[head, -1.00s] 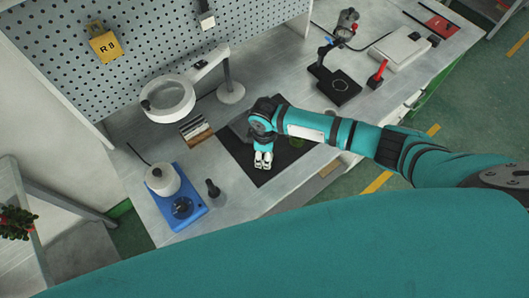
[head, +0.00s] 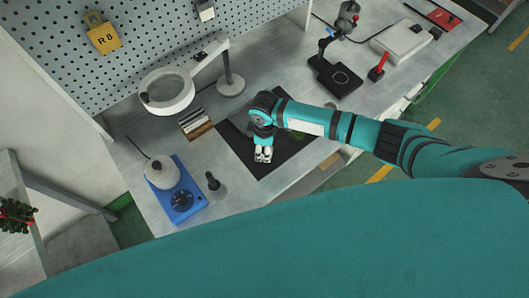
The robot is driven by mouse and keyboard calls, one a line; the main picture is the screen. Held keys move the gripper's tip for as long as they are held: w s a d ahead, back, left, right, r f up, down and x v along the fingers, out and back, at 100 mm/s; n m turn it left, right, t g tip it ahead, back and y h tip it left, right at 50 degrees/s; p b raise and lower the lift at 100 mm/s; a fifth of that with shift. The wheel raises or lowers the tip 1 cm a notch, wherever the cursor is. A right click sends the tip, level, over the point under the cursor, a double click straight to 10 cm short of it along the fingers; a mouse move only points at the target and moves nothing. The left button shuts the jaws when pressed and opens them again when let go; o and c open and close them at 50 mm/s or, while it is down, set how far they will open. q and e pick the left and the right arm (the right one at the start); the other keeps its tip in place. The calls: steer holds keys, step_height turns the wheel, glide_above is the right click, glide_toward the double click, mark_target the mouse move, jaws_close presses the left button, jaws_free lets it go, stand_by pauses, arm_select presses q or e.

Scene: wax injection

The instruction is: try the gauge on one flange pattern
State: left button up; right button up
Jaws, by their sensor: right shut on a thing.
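My right gripper (head: 263,156) is over the black mat (head: 243,148) on the bench, pointing down. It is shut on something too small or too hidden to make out. Part of a green thing (head: 297,133) shows on the mat behind my right arm; I cannot tell whether it is a flange pattern. I cannot make out the gauge. My left gripper is not in view.
A blue device with a white pot (head: 163,172) and a dark-topped tool (head: 213,182) stand to the left. A ring magnifier lamp (head: 167,92) and a small rack (head: 195,123) are behind. A black stand (head: 335,78) and red-handled tool (head: 377,70) are to the right.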

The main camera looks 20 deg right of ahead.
steer(key=shift+f+b, duration=0.45)
steer(key=shift+f, duration=0.35)
stand_by(0.4)
steer(key=shift+s, duration=0.1)
stand_by(2.0)
steer(key=shift+p, duration=0.3)
steer(key=shift+r+p, duration=2.25)
steer(key=shift+p, duration=0.1)
steer(key=shift+r+p, duration=0.35)
steer(key=shift+r, duration=0.6)
